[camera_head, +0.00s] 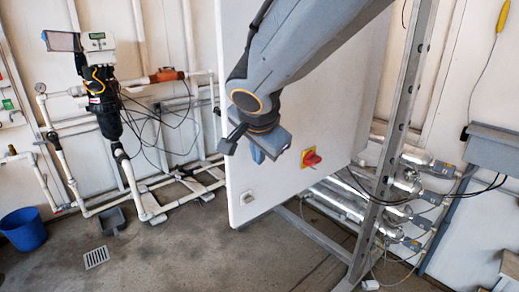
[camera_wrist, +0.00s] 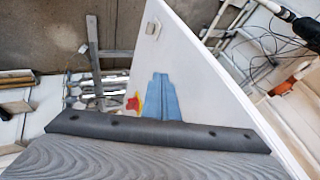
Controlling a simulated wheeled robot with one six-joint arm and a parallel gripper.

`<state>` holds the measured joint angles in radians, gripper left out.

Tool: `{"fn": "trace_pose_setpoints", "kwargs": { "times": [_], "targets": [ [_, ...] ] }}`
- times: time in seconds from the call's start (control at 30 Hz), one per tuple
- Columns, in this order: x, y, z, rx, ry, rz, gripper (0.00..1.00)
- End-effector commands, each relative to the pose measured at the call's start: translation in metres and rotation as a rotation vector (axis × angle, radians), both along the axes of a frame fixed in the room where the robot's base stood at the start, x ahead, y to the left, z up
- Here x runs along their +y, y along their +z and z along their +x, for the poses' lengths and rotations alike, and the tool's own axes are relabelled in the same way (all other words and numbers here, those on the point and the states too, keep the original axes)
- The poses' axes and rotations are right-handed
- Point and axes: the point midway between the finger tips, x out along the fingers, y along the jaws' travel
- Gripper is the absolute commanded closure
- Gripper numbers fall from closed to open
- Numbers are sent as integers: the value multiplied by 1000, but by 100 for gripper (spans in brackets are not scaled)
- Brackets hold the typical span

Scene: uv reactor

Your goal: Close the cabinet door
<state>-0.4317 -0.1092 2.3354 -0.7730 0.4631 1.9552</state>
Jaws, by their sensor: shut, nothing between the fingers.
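The cabinet door (camera_head: 285,185) is a large white panel, seen at an angle in the head view, with a red and yellow rotary switch (camera_head: 311,158) and a small pale latch (camera_head: 247,197) near its lower left corner. I cannot tell how far it stands open. My gripper (camera_head: 258,155) is in front of the door, left of the switch; its fingers are shut and empty. In the wrist view the blue fingers (camera_wrist: 162,85) overlap the white door (camera_wrist: 195,65), with the switch (camera_wrist: 133,103) just left of them and the latch (camera_wrist: 153,30) above. I cannot tell whether they touch the door.
A grey metal upright (camera_head: 400,110) stands right of the door, with shiny UV reactor tubes (camera_head: 405,180) behind it. White pipes (camera_head: 140,190) with a black filter housing (camera_head: 108,115) run along the left wall. A blue bucket (camera_head: 23,229) stands at far left. Floor in front is mostly clear.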

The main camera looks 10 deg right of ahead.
Motion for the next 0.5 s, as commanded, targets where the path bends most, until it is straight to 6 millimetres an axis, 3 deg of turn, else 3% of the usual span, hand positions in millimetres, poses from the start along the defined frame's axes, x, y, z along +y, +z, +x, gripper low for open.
{"fn": "trace_pose_setpoints", "kwargs": {
  "times": [0.2, 0.5],
  "targets": [
    [10, 1, 16, 1, 0, -1, 100],
    [14, 0, 22, 0, 1, -1, 100]
  ]
}}
